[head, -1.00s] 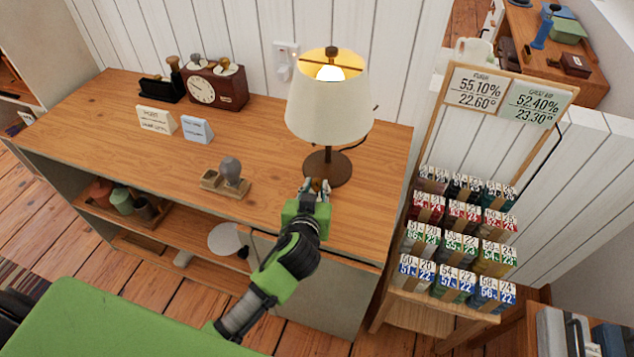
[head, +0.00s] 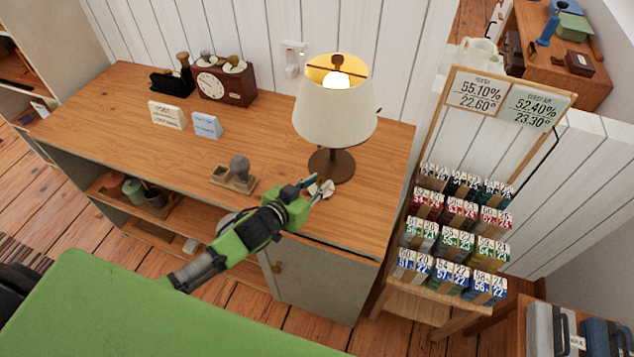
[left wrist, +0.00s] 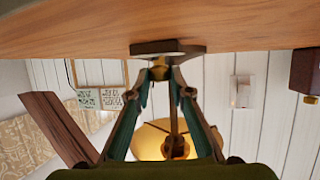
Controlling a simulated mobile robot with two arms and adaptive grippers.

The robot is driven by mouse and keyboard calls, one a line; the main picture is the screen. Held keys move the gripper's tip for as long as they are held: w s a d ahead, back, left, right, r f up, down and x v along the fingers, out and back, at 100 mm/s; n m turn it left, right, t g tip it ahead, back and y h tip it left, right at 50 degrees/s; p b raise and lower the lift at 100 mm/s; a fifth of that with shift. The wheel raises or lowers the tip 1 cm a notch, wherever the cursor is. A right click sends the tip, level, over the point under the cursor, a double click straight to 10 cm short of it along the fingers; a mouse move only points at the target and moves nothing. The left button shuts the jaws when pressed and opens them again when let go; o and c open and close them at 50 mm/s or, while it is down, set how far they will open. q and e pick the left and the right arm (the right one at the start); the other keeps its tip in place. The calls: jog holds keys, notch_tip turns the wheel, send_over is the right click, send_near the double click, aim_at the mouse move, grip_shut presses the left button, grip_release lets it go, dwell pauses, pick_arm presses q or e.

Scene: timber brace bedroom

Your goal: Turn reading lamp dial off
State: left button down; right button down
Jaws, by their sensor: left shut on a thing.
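The reading lamp (head: 336,115) stands at the right end of the wooden desk, with a cream shade and a round dark base (head: 331,166). Its bulb glows. My left gripper (head: 320,186) is low in front of the base, just above the desk top. In the left wrist view, which looks upside down, a small brass dial (left wrist: 160,71) sits between the fingertips (left wrist: 161,79), by the dark base (left wrist: 168,47). The gripper is shut on this dial. The lit shade (left wrist: 150,142) shows behind the fingers. In the head view the dial is hidden by the gripper.
On the desk (head: 110,125) are a clock (head: 226,88), two small cards, and a stamp (head: 239,168) left of my gripper. A rack of tagged packets (head: 455,240) stands close on the right. A green surface (head: 130,310) fills the near left.

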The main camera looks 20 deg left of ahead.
pick_arm(q)
jog(key=c, duration=1.8)
grip_release()
jog(key=v, duration=1.2)
